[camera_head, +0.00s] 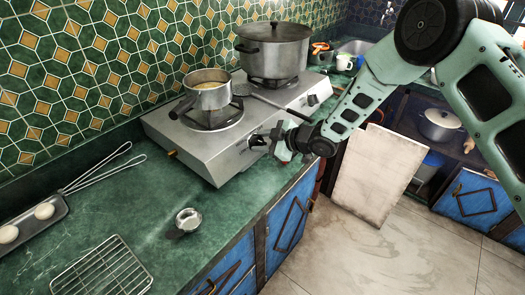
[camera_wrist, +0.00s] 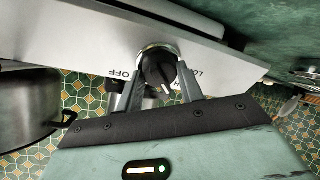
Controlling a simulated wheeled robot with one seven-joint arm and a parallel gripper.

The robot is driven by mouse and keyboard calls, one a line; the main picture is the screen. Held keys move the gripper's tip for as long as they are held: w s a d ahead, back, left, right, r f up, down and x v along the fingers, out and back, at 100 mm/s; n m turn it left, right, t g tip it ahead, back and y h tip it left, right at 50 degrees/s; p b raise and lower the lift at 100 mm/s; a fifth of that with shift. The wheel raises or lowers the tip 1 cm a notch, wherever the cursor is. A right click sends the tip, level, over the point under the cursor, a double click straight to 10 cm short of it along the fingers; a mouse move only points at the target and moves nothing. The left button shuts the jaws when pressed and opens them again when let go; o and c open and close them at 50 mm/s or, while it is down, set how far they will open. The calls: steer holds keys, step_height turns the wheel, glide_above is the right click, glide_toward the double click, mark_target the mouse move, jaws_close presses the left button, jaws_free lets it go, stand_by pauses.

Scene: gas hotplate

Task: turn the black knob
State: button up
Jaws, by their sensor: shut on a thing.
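The black knob (camera_wrist: 158,68) sits on the front panel of the silver gas hotplate (camera_wrist: 100,45), with a pale ring around its base and a light pointer line. Part of the word OFF shows beside it. In the wrist view my gripper (camera_wrist: 160,78) has one finger on each side of the knob and is shut on it. In the head view my gripper (camera_head: 268,142) is at the near burner's knob (camera_head: 256,140), which it partly hides. The hotplate (camera_head: 205,160) stands on the green counter.
A small saucepan (camera_head: 208,95) is on the near burner, and a large lidded pot (camera_head: 272,48) on the far one. A second knob (camera_head: 313,99) is farther along the panel. A small metal cup (camera_head: 188,219) and a wire rack (camera_head: 102,270) lie on the counter.

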steer(key=n+b, duration=0.4)
steer(key=shift+f+n, duration=0.25)
steer(key=shift+n, duration=0.05)
steer(key=shift+s+r+n+g+h+b, duration=0.1)
steer(key=shift+n+g+h+b, duration=0.15)
steer(key=shift+n+b, duration=0.85)
steer(key=shift+r+n+g+h+b, duration=0.1)
steer(key=shift+n+g+h+b, duration=0.15)
steer(key=shift+n+b, duration=0.8)
steer(key=shift+n, duration=0.25)
steer(key=o, duration=1)
steer(key=v, duration=1.7)
steer(key=shift+s+d+r+b, duration=0.1)
steer(key=shift+s+r+b, duration=0.05)
steer(key=shift+b, duration=0.15)
